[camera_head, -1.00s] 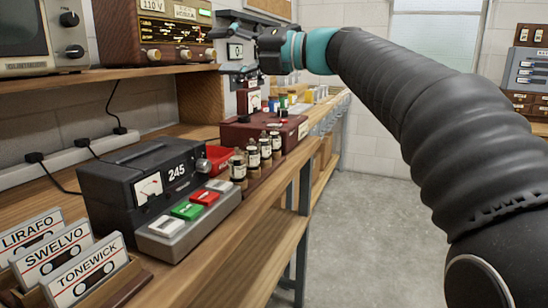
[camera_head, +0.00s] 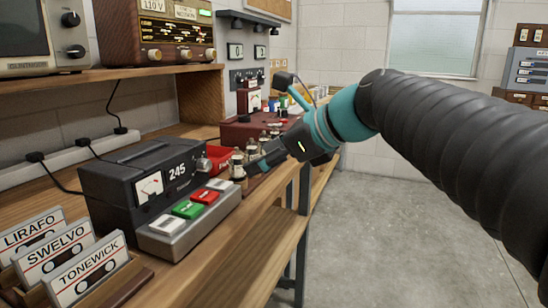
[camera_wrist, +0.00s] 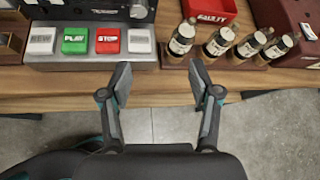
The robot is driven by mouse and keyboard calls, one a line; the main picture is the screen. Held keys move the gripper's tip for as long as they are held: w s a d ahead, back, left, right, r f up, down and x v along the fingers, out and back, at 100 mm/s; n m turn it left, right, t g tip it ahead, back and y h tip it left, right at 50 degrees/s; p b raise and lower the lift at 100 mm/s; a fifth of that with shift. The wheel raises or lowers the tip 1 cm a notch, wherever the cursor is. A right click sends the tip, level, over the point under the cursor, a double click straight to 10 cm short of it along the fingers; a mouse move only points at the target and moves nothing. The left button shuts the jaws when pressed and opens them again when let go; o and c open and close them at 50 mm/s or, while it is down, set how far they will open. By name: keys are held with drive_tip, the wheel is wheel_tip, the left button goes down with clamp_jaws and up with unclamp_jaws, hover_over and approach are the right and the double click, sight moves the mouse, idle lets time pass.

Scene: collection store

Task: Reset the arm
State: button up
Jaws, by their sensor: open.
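My gripper (camera_head: 252,166) is at the end of my black arm with its teal band, and it hangs by the bench's front edge. In the wrist view, my gripper (camera_wrist: 160,78) is open. Nothing is between its two fingers, which point at the bench edge. The fingers lie below the tape player (camera_wrist: 90,48) and the small labelled bottles (camera_wrist: 182,38). In the head view, my gripper partly hides the bottles.
The bench (camera_head: 235,250) holds a tape player (camera_head: 125,188) with coloured buttons, cassettes (camera_head: 85,270), and a red bin (camera_head: 218,157) marked FAULTY. A dark red case (camera_head: 235,131) stands farther back. Open floor (camera_head: 370,240) lies to the right.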

drive_tip(key=s+d+f+n+h, duration=0.3)
drive_tip(key=s+d+f+n, duration=0.2)
drive_tip(key=s+f+n, duration=0.1)
drive_tip(key=s+d+f+n+h, duration=0.3)
drive_tip(key=s+d+f+n, duration=0.3)
drive_tip(key=f, duration=0.5)
drive_tip(key=s+d+f+n+g+h, duration=0.1)
drive_tip(key=s+d+f+n+h, duration=0.2)
drive_tip(key=s+d+f+n, duration=0.3)
wheel_tip(320, 180, down, 2)
drive_tip(key=n, duration=0.3)
drive_tip(key=shift+s+d+f+n+h, duration=0.15)
drive_tip(key=shift+f+n+h, duration=0.05)
drive_tip(key=shift+n+h, duration=0.2)
